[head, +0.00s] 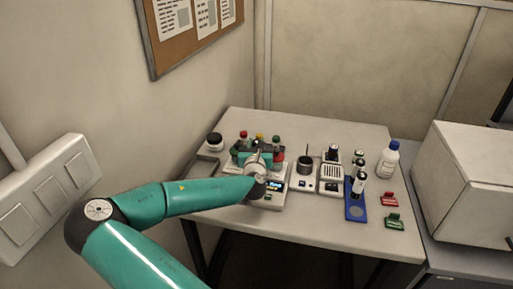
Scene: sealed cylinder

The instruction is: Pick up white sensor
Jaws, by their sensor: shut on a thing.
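My teal arm reaches over the left half of the table. My gripper (256,157) is low among the items there, with its silver wrist (258,168) toward the camera. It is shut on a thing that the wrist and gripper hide. I cannot make out a white sensor for certain. A white device with a lit display (272,190) sits right under and beside the wrist. A white box with a dark grille (330,175) stands further right, apart from the gripper.
Capped tubes in red, yellow and green (259,138) stand by the gripper. A dark-topped jar (215,140) is at left. The table's front is clear.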

